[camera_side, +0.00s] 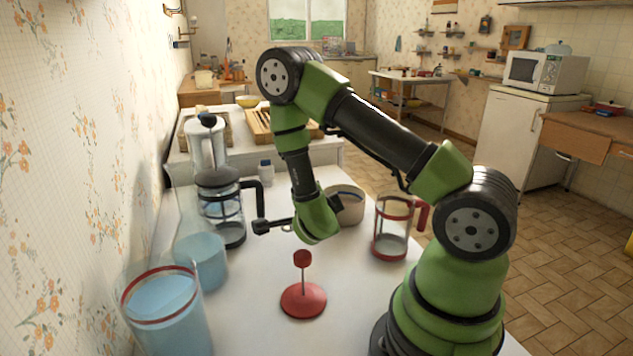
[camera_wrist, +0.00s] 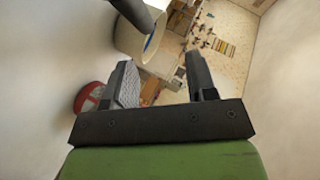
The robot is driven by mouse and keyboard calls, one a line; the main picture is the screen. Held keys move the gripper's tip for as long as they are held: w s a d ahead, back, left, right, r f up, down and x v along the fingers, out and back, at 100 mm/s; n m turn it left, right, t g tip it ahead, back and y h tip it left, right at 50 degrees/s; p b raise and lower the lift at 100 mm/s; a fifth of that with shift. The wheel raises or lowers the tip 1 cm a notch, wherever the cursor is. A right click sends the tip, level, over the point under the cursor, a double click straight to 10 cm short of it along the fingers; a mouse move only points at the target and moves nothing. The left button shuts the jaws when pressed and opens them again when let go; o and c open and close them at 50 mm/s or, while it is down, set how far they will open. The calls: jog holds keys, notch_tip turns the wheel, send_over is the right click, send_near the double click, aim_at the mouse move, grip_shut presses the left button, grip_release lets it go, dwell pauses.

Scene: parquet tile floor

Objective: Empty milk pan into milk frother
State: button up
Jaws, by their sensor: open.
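The milk pan (camera_side: 347,208) looks to be the cream pot on the white table, upright, partly hidden behind my wrist. It shows blue inside. The milk frother (camera_side: 391,246) looks to be the clear glass jug with red rim, base and handle, uncovered, right of the pan. A red plunger (camera_side: 303,298) stands on the table in front. My gripper (camera_wrist: 160,68) is open and empty, its fingers apart, short of the pan.
A black-framed French press (camera_side: 220,208) and a pale one (camera_side: 206,148) stand at the left. Two vessels with blue contents, a front one (camera_side: 166,313) and a smaller one (camera_side: 201,262), line the left edge.

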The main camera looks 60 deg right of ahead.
jog(key=w+a+r+n+t+y, duration=0.2)
jog(key=a+r+n+t+y, duration=0.2)
jog(key=a+r+n+y, duration=1.05)
jog(key=s+a+r+n+g, duration=0.1)
jog(key=s+a+r+n, duration=0.1)
jog(key=s, duration=0.4)
jog(key=s+a+r+n+g, duration=0.1)
jog(key=s+a+r+n, duration=0.1)
jog(key=s+r+n, duration=0.2)
jog(key=s+n, duration=0.1)
jog(key=s, duration=0.2)
jog(key=shift+s+a+r, duration=0.25)
jog(key=shift+s+a, duration=0.05)
jog(key=shift+a, duration=0.05)
jog(key=shift+n, duration=0.25)
jog(key=shift+c, duration=0.3)
